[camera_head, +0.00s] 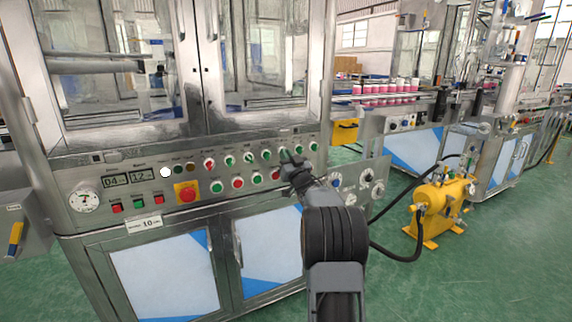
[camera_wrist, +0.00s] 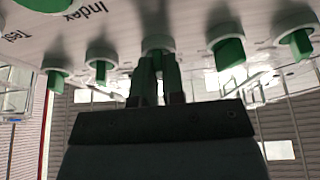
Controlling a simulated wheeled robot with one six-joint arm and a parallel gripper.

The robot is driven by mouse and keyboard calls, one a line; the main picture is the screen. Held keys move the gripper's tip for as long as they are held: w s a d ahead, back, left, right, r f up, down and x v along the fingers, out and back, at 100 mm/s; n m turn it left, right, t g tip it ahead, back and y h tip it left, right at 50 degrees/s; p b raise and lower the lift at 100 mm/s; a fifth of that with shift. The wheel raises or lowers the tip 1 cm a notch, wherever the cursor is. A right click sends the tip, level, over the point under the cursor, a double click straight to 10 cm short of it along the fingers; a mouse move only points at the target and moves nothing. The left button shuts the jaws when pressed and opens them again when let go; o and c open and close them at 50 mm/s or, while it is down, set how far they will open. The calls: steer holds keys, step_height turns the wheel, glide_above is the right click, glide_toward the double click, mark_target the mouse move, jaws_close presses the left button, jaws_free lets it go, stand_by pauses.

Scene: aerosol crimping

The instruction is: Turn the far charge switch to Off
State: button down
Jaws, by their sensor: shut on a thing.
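My gripper (camera_head: 296,168) reaches the upper row of green switches at the right end of the steel control panel. In the wrist view my gripper (camera_wrist: 157,85) has its two fingers closed around the handle of one green switch (camera_wrist: 157,58) with a pale collar. The held handle lines up with the fingers. Other green switches stand on both sides, one close on the left (camera_wrist: 100,70) and one on the right (camera_wrist: 228,52). I cannot read the label of the held switch, and my gripper partly hides it in the head view.
The panel also has a red stop button on a yellow plate (camera_head: 187,191), a pressure gauge (camera_head: 85,200) and displays. More dials (camera_head: 335,180) sit right of my gripper. A yellow pump (camera_head: 440,205) with a black hose stands on the open green floor to the right.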

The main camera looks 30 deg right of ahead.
steer(key=shift+d+n+y+b, duration=0.1)
steer(key=shift+n+y, duration=0.65)
steer(key=shift+n, duration=0.7)
steer(key=shift+n+y+b, duration=0.15)
steer(key=shift+n+y, duration=0.55)
steer(key=shift+n, duration=0.7)
steer(key=shift+d+n+y+b, duration=0.1)
steer(key=shift+n+y, duration=0.65)
steer(key=shift+n, duration=0.7)
steer(key=shift+r+n+g, duration=0.1)
steer(key=shift+n+g, duration=0.2)
steer(key=shift+n, duration=0.1)
steer(key=c, duration=1.2)
jaws_free()
steer(key=p+v, duration=0.1)
steer(key=v, duration=1.2)
steer(key=shift+s+d+p, duration=0.1)
steer(key=shift+s+p, duration=0.25)
steer(key=shift+p, duration=0.05)
